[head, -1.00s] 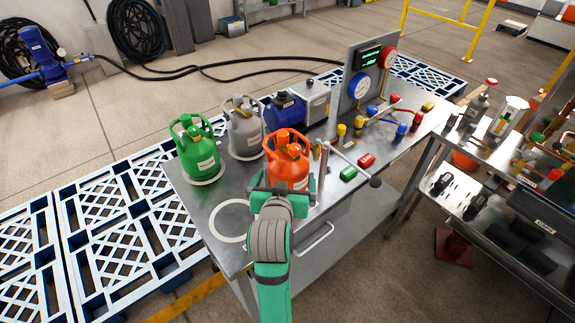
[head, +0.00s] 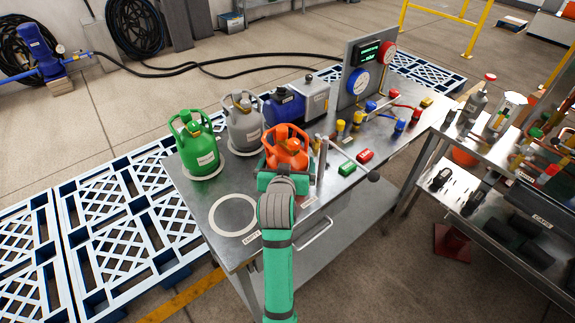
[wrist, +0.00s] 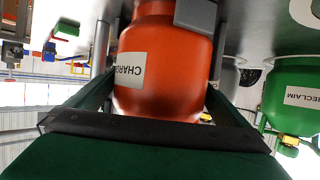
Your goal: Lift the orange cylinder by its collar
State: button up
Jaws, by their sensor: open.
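The orange cylinder (head: 287,146) stands upright near the front of the metal bench, with its ring-shaped collar on top around a valve. In the wrist view, which is upside down, the orange cylinder (wrist: 165,65) shows a white label that seems to read CHARGE. My gripper (head: 286,171) is open at the cylinder's near side. Its fingers (wrist: 162,95) reach along both sides of the body in the wrist view. I cannot tell whether they touch it.
A green cylinder (head: 202,152) and a grey one (head: 243,128) stand to the left, with a blue pump (head: 284,106) behind. A metal post (head: 322,160) stands close on the right. An empty white ring (head: 233,214) marks the front left of the bench (head: 208,190).

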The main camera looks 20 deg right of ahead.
jog(key=c, duration=1.3)
jog(key=shift+r, duration=0.15)
jog(key=c, duration=0.3)
